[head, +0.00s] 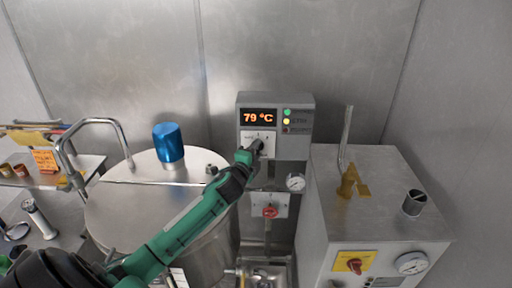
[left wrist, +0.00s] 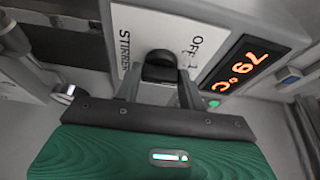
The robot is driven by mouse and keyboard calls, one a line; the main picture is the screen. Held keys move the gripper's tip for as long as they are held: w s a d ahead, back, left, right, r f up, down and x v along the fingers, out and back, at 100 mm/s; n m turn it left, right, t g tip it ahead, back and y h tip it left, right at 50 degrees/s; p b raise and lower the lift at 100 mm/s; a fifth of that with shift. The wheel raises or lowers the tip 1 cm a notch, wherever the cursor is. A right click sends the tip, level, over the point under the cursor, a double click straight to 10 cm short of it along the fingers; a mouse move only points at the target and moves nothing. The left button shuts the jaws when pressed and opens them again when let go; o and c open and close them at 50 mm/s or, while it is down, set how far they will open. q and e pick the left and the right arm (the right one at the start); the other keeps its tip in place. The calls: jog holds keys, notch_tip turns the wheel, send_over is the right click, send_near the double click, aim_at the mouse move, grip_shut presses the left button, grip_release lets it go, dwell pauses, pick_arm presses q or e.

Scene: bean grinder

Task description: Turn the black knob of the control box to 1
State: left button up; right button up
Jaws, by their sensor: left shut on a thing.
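The grey control box (head: 295,152) hangs on the back wall in the head view, its orange display (head: 258,117) reading 79 °C. Its white label plate (head: 249,137) carries the knob. In the left wrist view the black knob (left wrist: 159,68) sits between my fingers, beside the marks OFF and 1 and the word STIRRER on the plate (left wrist: 190,27). My left gripper (head: 256,148) reaches up to the plate and is shut on the knob; its fingers also show in the left wrist view (left wrist: 160,90). Which mark the knob points to cannot be told. My right gripper is not in view.
A large steel vessel (head: 120,215) with a blue cap (head: 168,142) stands below my left arm. A steel machine (head: 380,190) with a red knob (head: 354,264) stands at the right. A round gauge (head: 295,182) and a red-handled valve (head: 270,212) sit below the box.

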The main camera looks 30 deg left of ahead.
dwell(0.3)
pick_arm(q)
jog(key=o, duration=1)
jog(key=shift+s, duration=0.1)
jog(key=shift+s+f, duration=0.1)
jog(key=shift+s, duration=0.1)
jog(key=shift+s+d+b, duration=0.35)
jog(key=shift+s+b, duration=0.55)
jog(key=shift+s, duration=1.3)
jog(key=shift+s+d+b, duration=0.4)
jog(key=shift+s+b, duration=0.5)
jog(key=shift+s, duration=1.25)
jog(key=shift+s+d+b, duration=0.35)
jog(key=shift+s+b, duration=0.55)
jog(key=shift+s, duration=1.3)
